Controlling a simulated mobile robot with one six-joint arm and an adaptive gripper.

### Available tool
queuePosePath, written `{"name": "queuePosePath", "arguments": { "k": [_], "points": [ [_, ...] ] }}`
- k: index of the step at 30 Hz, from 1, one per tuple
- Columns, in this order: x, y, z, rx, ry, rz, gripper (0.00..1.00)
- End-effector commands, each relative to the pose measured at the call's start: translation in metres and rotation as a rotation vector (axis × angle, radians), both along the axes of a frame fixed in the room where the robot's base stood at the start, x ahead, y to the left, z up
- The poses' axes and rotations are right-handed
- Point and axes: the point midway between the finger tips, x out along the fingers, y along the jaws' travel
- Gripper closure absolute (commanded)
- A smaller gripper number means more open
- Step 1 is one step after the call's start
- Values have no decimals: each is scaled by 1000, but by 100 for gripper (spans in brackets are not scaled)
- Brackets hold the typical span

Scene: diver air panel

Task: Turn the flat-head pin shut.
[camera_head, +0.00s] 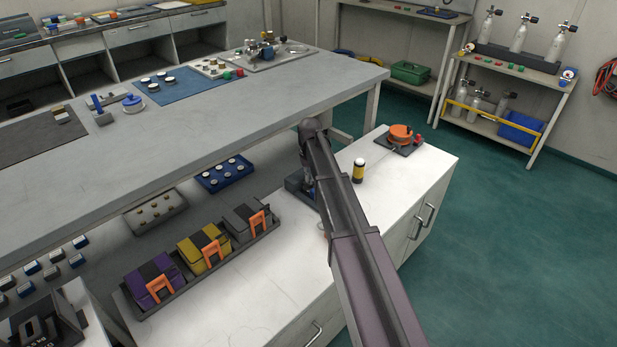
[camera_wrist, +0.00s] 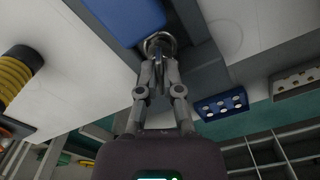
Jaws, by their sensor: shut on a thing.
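The flat-head pin (camera_wrist: 160,58) shows in the wrist view as a small metal piece in front of a round metal collar (camera_wrist: 165,38). My gripper (camera_wrist: 159,67) has its two fingertips closed on the pin's head, just in front of the collar. The collar sits beside a blue block (camera_wrist: 124,16) on a dark base. The exact angle of the pin's flat head is hard to tell. In the head view my arm hides the pin and most of my gripper; only part of the dark and blue fixture (camera_head: 299,188) shows at the arm's left edge.
A yellow and black cylinder (camera_head: 358,171) stands right of my arm on the white cabinet top (camera_head: 420,165). An orange round device (camera_head: 400,135) sits on a dark plate behind it. A tray of colored pouches (camera_head: 205,250) lies left. The long grey bench (camera_head: 200,150) stands beyond.

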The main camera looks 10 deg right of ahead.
Motion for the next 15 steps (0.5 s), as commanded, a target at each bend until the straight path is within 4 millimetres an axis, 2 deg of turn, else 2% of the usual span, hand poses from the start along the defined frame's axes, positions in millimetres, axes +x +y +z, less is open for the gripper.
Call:
{"name": "queuePosePath", "arguments": {
  "k": [8,15],
  "points": [
    [0,1,0,2,1,-148,100],
    [0,1,0,1,1,-355,100]
  ]
}}
